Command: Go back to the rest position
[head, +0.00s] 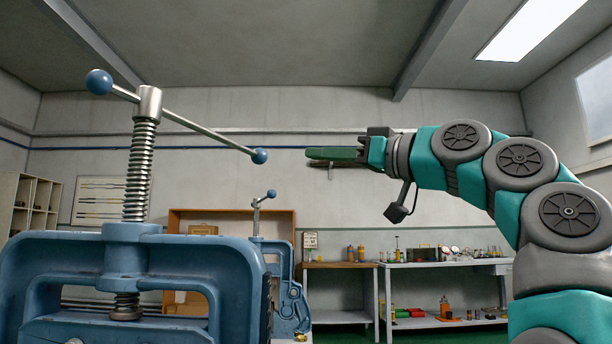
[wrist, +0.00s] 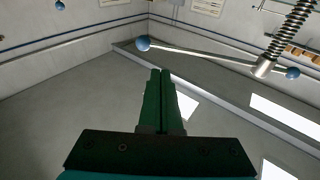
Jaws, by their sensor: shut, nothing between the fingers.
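My gripper (head: 322,155) is held up in the air at the middle of the head view, pointing left, with its green fingers together and nothing in them. In the wrist view the two green fingers (wrist: 160,80) lie side by side. A large blue pipe vise (head: 130,275) stands at the left in the head view, with a threaded steel screw (head: 140,170) and a slanting handle bar (head: 190,123) with blue ball ends. The gripper is right of the handle and apart from it. The handle bar also shows in the wrist view (wrist: 205,55).
A second, smaller blue vise (head: 285,285) stands behind the first. Workbenches (head: 340,265) with tools and bottles line the back wall. A shelf unit (head: 35,205) is at the far left. The air around my gripper looks clear.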

